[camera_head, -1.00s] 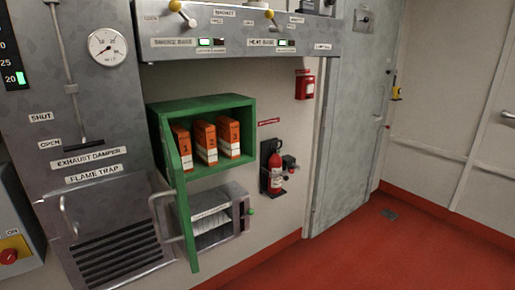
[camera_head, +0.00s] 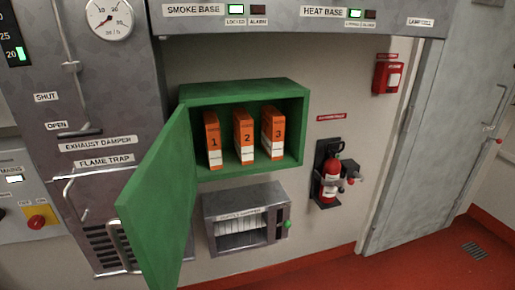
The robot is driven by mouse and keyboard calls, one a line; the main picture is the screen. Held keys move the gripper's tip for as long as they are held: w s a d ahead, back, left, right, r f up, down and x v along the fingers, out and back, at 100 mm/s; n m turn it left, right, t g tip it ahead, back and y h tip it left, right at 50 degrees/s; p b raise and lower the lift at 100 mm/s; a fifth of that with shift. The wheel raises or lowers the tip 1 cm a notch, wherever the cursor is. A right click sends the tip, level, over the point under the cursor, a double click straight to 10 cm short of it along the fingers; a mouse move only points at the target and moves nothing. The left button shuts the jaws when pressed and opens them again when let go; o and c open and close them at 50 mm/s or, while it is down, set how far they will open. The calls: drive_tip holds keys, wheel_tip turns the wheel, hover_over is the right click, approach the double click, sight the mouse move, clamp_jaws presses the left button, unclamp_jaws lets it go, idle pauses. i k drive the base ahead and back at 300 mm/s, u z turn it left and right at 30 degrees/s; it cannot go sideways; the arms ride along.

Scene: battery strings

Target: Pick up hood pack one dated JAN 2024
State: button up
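Three orange and white packs stand upright side by side in an open green wall cabinet (camera_head: 240,92). Pack 1 (camera_head: 213,140) is at the left, pack 2 (camera_head: 243,138) in the middle and pack 3 (camera_head: 272,133) at the right. Each bears a large black number. Any date on the packs is too small to read. The green door (camera_head: 160,205) is swung open to the left and toward me. My gripper is not in view.
Below the cabinet is a grey metal box (camera_head: 222,209) with an open front. A red extinguisher (camera_head: 331,178) hangs to the right. A metal handle (camera_head: 120,245) is partly behind the green door. Red floor (camera_head: 400,270) is clear at lower right.

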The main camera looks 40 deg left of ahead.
sight(214, 143)
drive_tip(key=u, duration=0.3)
drive_tip(key=i, duration=0.6)
drive_tip(key=u, duration=1.15)
drive_tip(key=i, duration=0.5)
drive_tip(key=u, duration=0.5)
